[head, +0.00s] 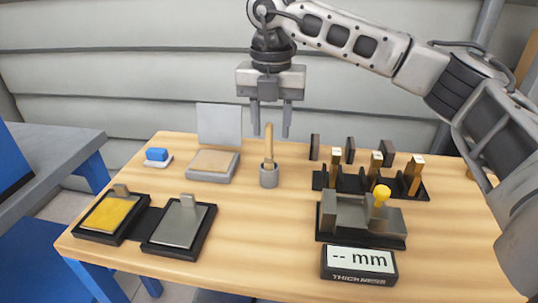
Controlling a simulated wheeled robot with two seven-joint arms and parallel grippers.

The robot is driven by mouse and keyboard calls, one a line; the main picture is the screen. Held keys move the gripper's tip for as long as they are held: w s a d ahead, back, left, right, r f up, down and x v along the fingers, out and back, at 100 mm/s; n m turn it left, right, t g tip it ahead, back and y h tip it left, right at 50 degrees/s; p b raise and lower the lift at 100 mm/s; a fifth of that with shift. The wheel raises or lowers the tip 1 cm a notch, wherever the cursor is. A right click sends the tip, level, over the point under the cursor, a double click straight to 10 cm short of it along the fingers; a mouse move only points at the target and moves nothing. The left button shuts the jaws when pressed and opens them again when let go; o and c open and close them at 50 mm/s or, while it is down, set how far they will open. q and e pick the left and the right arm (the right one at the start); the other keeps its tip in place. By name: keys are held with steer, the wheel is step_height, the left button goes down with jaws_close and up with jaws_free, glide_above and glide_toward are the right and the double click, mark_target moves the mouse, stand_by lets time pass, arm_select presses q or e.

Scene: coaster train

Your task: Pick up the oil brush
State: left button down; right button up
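The oil brush (269,145) stands upright in a small grey cup (269,177) near the middle of the table; its wooden handle points up and its lower end is hidden in the cup. My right gripper (271,131) hangs above it, pointing down, with its two fingers apart. In the picture the top of the handle shows between the fingertips; I cannot tell whether it is truly between them in depth. Nothing is held. My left gripper is not in view.
Two black-framed trays (180,225) lie front left. At right are a black rack (350,184), a grey fixture with a yellow knob (345,215) and a thickness display (358,263). The front middle is clear.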

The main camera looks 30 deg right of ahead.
mark_target(269, 163)
steer(key=f, duration=0.5)
steer(key=shift+a, duration=0.25)
jaws_close()
steer(key=shift+r, duration=0.1)
steer(key=shift+r, duration=0.65)
steer(key=s+a+r+b, duration=0.1)
steer(key=s+a+r, duration=0.6)
steer(key=s+r, duration=0.4)
steer(key=shift+s+a+r, duration=0.25)
steer(key=shift+s+a, duration=0.05)
steer(key=shift+a, duration=0.1)
